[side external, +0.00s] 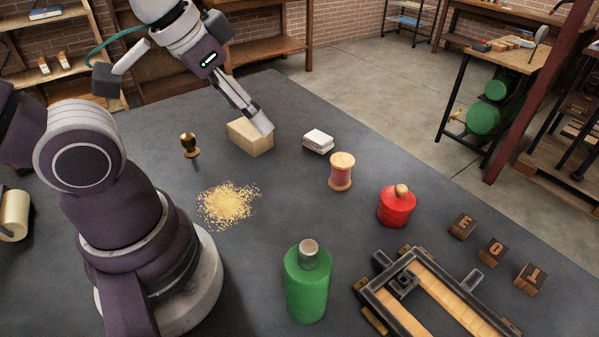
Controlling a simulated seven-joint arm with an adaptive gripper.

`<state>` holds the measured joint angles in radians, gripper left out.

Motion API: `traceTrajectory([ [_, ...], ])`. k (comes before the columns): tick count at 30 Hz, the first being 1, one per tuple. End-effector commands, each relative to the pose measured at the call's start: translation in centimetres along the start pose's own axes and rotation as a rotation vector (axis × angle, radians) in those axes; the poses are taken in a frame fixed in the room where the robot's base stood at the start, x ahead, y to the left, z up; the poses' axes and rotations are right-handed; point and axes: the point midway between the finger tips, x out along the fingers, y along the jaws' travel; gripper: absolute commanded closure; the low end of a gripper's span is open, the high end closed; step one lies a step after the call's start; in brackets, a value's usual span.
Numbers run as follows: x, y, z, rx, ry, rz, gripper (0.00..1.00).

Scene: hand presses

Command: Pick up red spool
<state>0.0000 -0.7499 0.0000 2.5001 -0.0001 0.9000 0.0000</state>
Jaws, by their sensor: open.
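The red spool (341,173) stands upright on the dark grey table, with pale wooden ends and reddish thread around its middle. My gripper (262,124) is to the left of the spool and farther back, pointing down at or just above a pale wooden block (250,138). It is open. From this angle I cannot tell whether its fingers touch the block. The spool is in full view and nothing touches it.
A white stack (318,141) sits just behind the spool. A red jar (396,206) stands to its right, a green bottle (306,282) in front. Sawdust (229,204) and a brass-topped tool (189,147) lie left. A metal frame (430,290) and lettered blocks (492,252) fill the right.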

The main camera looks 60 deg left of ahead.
Motion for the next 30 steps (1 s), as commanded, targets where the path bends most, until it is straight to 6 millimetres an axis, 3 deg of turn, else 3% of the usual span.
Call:
traceTrajectory([
  [8, 0.0, 0.0, -0.1, -0.002, -0.002, 0.000, 0.28],
  [11, 0.2, 0.0, -1.3, -0.026, -0.029, -0.001, 0.28],
  [14, 1.2, -0.1, -4.2, -0.084, -0.091, -0.007, 0.28],
  [17, 3.5, -0.3, -7.2, -0.156, -0.159, -0.022, 0.28],
  [21, 8.5, -0.5, -10.3, -0.253, -0.250, -0.056, 0.28],
  [27, 15.3, -0.7, -11.5, -0.349, -0.342, -0.103, 0.28],
  [30, 17.0, -0.7, -11.4, -0.371, -0.362, -0.116, 0.28],
])
